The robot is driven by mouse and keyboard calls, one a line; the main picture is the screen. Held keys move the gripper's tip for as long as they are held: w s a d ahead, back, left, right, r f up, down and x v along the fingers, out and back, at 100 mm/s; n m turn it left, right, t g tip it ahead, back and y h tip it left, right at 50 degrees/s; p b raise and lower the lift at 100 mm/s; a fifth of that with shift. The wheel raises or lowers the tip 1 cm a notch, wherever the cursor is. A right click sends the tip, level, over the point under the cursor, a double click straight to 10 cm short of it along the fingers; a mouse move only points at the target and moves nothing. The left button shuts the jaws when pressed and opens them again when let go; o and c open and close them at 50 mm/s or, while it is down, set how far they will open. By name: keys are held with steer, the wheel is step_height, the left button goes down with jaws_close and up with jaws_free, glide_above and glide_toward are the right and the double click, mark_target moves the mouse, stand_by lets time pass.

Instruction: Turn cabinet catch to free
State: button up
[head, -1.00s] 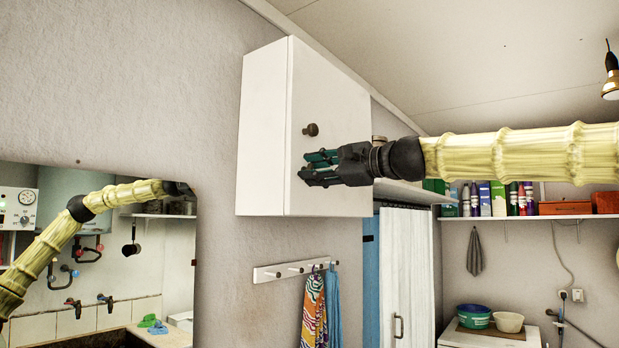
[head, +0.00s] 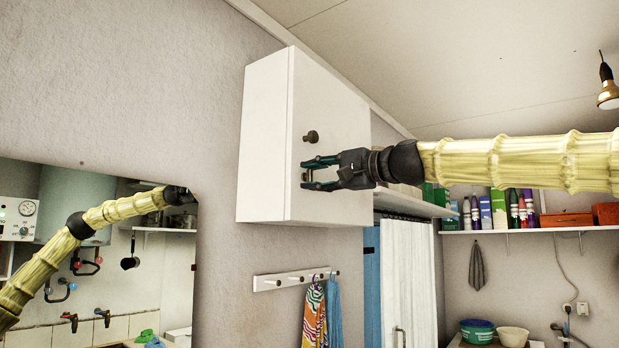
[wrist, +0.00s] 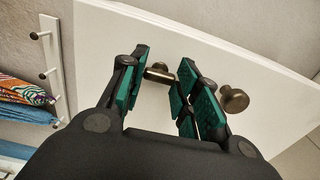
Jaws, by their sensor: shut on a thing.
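The white wall cabinet (head: 265,150) has its door (head: 335,110) shut. A dark round knob (head: 311,136) sits on the door, above my gripper in the head view; in the wrist view the knob (wrist: 233,98) is just outside the right finger. The catch (wrist: 158,72) is a small bronze bar on the cabinet front. It lies between my fingertips in the wrist view, spanning the gap from the left pad to the right ones. My gripper (head: 306,174) is shut on the catch at the door's lower left. The catch's base is partly hidden.
A peg rail (head: 295,280) with striped and blue towels hangs below the cabinet. A mirror (head: 110,265) is at the left. A shelf (head: 540,230) with bottles and boxes is at the right. A bulb (head: 607,90) hangs at the upper right.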

steer(key=shift+r, duration=0.15)
steer(key=o, duration=1)
steer(key=shift+d, duration=0.1)
steer(key=v, duration=1.2)
